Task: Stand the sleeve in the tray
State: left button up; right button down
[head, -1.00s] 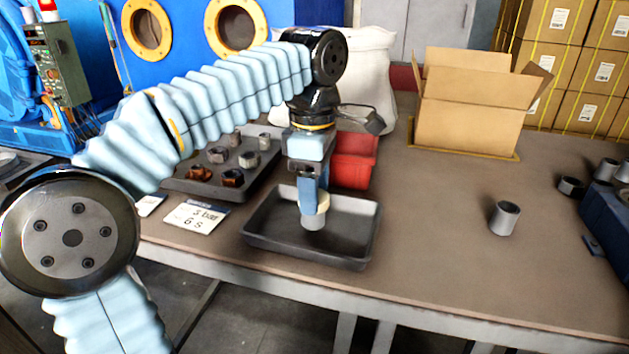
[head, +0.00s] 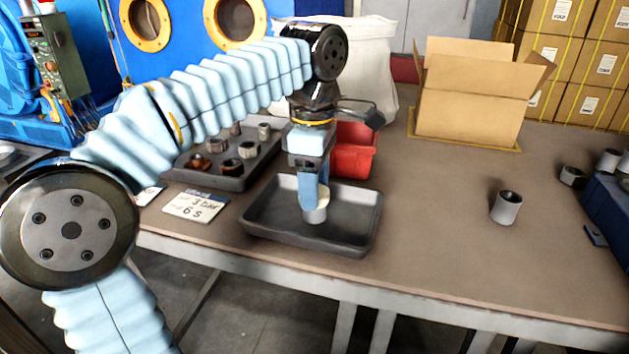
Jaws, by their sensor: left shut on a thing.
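My left gripper (head: 314,200) points down over the dark grey tray (head: 352,237) near the front edge of the table. It is shut on a light grey sleeve (head: 316,214), which is upright inside the tray area. The sleeve's lower end is at or very near the tray floor; I cannot tell whether it touches. The gripper's fingers hide the sleeve's upper part. My right gripper is not in view.
Another grey sleeve (head: 506,207) stands on the table to the right. A dark tray of metal parts (head: 238,184), a red bin (head: 357,152) and a white card (head: 195,207) are near the arm. An open cardboard box (head: 468,115) stands behind.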

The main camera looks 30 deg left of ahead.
pick_arm(q)
jog(key=shift+f, duration=0.3)
jog(key=o, duration=1.1)
jog(key=shift+r, duration=0.2)
notch_tip(320, 180, up, 14)
jog(key=p, duration=0.4)
jog(key=shift+a+f+p, duration=0.1)
jog(key=shift+f+p, duration=0.15)
jog(key=shift+p, duration=0.05)
